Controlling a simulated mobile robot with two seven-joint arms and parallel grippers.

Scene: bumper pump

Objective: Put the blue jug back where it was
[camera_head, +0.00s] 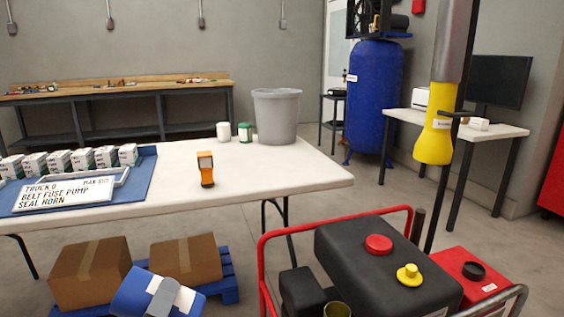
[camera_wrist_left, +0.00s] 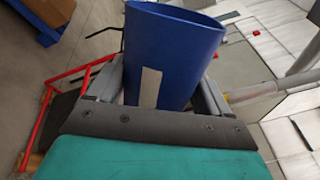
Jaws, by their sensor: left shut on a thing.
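The blue jug (camera_wrist_left: 180,50) is held in my left gripper (camera_wrist_left: 158,85), with a finger on each side of it. It is an open-topped blue vessel with a pale label. In the head view the jug (camera_head: 130,291) shows at the bottom edge, tilted and partly cut off. My left gripper (camera_head: 162,297) shows there as a grey piece against it. The jug is in front of the blue pallet and boxes in that picture, apart from the white table. My right gripper is not in view.
The white table (camera_head: 260,170) carries a blue mat with small boxes and a sign, an orange handheld device (camera_head: 205,168) and a grey bucket (camera_head: 277,115). A red-framed machine (camera_head: 385,265) stands front right. Cardboard boxes (camera_head: 90,270) sit low left. A yellow funnel-like thing (camera_head: 433,140) is at right.

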